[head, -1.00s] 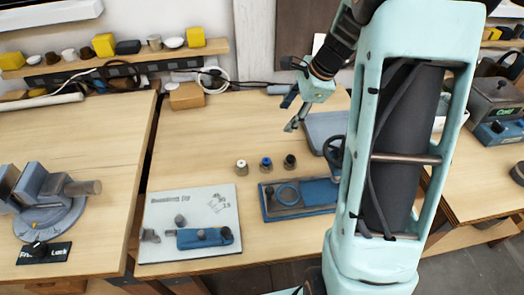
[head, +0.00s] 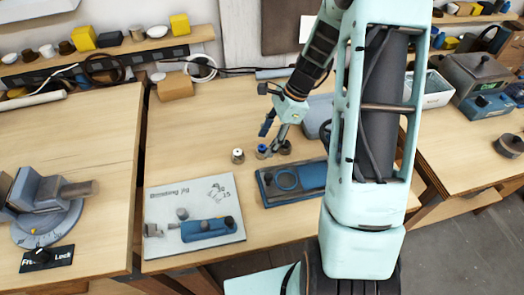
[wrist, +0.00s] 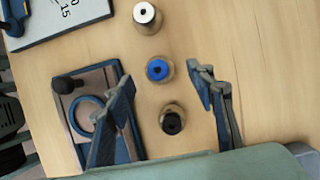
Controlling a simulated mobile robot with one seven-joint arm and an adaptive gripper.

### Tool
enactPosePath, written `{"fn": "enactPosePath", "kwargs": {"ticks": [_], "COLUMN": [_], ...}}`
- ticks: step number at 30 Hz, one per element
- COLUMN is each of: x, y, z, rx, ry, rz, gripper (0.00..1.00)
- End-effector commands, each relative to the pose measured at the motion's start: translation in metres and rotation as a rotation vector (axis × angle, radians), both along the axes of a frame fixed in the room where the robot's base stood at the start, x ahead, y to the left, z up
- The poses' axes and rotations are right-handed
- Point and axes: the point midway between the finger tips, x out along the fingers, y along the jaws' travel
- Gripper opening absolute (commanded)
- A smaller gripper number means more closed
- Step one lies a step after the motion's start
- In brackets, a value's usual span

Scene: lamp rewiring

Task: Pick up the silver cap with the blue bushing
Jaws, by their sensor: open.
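The silver cap with the blue bushing (wrist: 158,70) stands upright on the bench in the middle of a row of three caps. In the head view it (head: 263,151) is partly behind my gripper. A cap with a white bushing (wrist: 145,17) stands on one side, and a cap with a black bushing (wrist: 171,121) on the other. My gripper (wrist: 163,83) is open and empty above the row, its fingers apart on either side of it. In the head view my gripper (head: 270,142) is close over the blue and black caps.
A blue fixture with a ring (head: 264,190) lies just in front of the caps. A white board with a small blue jig (head: 160,200) lies to the left of it. A cardboard box (head: 175,86) stands at the back. The bench left of the caps is clear.

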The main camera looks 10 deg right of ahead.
Motion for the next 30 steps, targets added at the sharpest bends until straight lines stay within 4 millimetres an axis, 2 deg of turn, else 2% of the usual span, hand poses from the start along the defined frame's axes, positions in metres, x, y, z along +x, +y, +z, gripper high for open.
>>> {"fn": "enactPosePath", "kwargs": {"ticks": [6,15,28,30], "x": [-0.002,-0.002,-0.002,-0.001], "y": [0.009,0.011,0.011,0.011], "z": [-0.027,-0.032,-0.032,-0.031], "rx": [0.002,0.001,0.0,0.0], "ry": [0.003,0.0,0.0,-0.001], "rz": [-0.001,-0.001,-0.001,-0.001], "gripper": [0.5,0.5,0.03,0.02]}}
